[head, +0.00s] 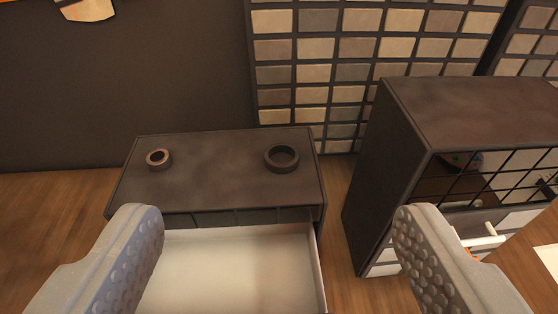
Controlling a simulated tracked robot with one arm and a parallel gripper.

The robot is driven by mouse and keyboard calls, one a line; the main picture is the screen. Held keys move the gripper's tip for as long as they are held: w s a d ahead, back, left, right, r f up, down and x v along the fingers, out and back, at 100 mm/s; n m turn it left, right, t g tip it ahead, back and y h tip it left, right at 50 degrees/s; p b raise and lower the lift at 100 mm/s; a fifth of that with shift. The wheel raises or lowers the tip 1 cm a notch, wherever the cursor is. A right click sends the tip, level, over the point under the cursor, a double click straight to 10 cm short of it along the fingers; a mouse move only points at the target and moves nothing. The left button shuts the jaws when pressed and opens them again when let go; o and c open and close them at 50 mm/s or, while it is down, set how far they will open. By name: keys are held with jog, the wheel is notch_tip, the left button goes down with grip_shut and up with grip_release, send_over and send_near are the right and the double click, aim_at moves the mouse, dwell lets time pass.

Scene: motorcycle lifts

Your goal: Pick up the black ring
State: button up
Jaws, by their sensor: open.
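Two rings lie flat on top of a dark low cabinet (222,186). The larger ring, black (282,168), is toward the right of the top. A smaller brownish ring (158,167) lies toward the left. My gripper (280,238) is open and empty. Its two grey padded fingers stand wide apart at the lower left and lower right of the view. The rings appear beyond the fingertips, between them in the picture, and nothing touches them.
An open, empty-looking pale drawer (235,268) sticks out from the low cabinet toward me. A taller dark cabinet (465,120) with a grid front stands to the right. A tiled panel (335,60) and a dark wall (120,85) are behind. Wooden floor (55,205) shows at left.

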jog(key=w+a+f+m+g+h+p, duration=0.2)
jog(key=w+a+f+p, duration=0.15)
jog(key=w+p, duration=0.3)
jog(key=m+g+h+p, duration=0.1)
jog(key=m+h+p, duration=0.1)
jog(key=p, duration=0.3)
send_near(285, 151)
jog(key=shift+p+x, duration=1.1)
jog(key=shift+x, duration=2.05)
jog(key=c, duration=1.1)
